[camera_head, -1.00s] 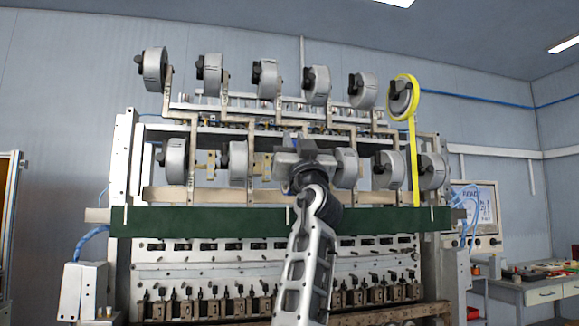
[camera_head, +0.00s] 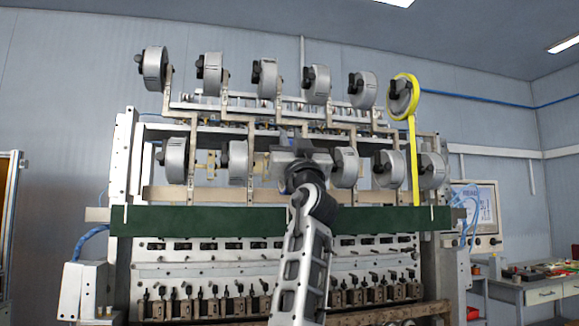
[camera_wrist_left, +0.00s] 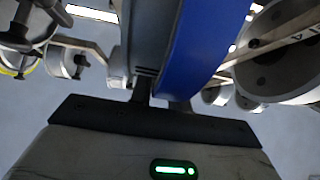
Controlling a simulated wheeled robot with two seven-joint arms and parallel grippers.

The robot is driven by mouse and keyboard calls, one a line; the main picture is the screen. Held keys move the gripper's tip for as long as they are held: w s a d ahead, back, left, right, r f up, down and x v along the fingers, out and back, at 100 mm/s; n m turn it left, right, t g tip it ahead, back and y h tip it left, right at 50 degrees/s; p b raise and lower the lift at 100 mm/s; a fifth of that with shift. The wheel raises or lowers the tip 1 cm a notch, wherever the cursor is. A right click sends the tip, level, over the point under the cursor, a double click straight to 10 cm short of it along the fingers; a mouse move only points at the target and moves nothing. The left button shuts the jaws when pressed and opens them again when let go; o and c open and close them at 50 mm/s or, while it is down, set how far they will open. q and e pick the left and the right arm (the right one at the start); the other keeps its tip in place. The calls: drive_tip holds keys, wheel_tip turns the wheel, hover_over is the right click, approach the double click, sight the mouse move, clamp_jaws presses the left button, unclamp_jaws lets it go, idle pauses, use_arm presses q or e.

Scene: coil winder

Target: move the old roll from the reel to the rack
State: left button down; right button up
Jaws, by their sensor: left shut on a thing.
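In the left wrist view a blue roll (camera_wrist_left: 208,45) shows large and close, edge on, against a grey disc-like part (camera_wrist_left: 150,38). My left gripper (camera_wrist_left: 162,98) is shut on the blue roll; the fingertips are mostly hidden. In the head view my left gripper (camera_head: 290,155) is at the middle of the lower reel row, seen from behind. My right gripper is not in view. I cannot make out the rack.
Grey reels stand close on both sides of the gripper, with one (camera_head: 345,166) just to its right and one (camera_head: 238,162) to its left. A green beam (camera_head: 200,221) crosses the machine below. A screen (camera_head: 478,212) and bench (camera_head: 540,285) stand at right.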

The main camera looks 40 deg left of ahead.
use_arm(q)
drive_tip(key=c, duration=1.7)
unclamp_jaws()
drive_tip(key=shift+f, duration=0.15)
drive_tip(key=shift+a, duration=0.1)
clamp_jaws()
drive_tip(key=shift+w, duration=0.1)
drive_tip(key=shift+r, duration=0.3)
